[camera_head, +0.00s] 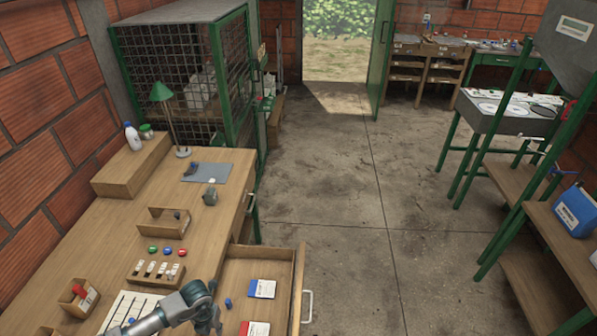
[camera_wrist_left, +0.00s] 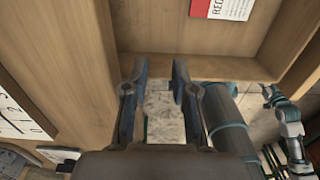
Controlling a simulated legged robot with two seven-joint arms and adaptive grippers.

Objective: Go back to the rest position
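My left arm comes in at the bottom left of the head view, over the workbench (camera_head: 110,222). My left gripper (camera_head: 206,322) is near the left side of the open drawer (camera_head: 298,290), at the bottom edge. In the left wrist view the two fingers of my left gripper (camera_wrist_left: 159,72) are apart with nothing between them. The drawer's wooden wall (camera_wrist_left: 200,68) shows beyond the fingertips. Another grey and teal arm, apparently my right one (camera_wrist_left: 287,120), shows at the right of that view; its finger state is unclear. It is not seen in the head view.
The drawer holds a blue-and-white card (camera_head: 262,289), a red-and-white card (camera_head: 254,328) and a small blue item (camera_head: 228,303). A rack of small bottles (camera_head: 157,271), wooden boxes and a green lamp (camera_head: 163,92) stand on the bench. Concrete floor (camera_head: 345,190) is clear to the right.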

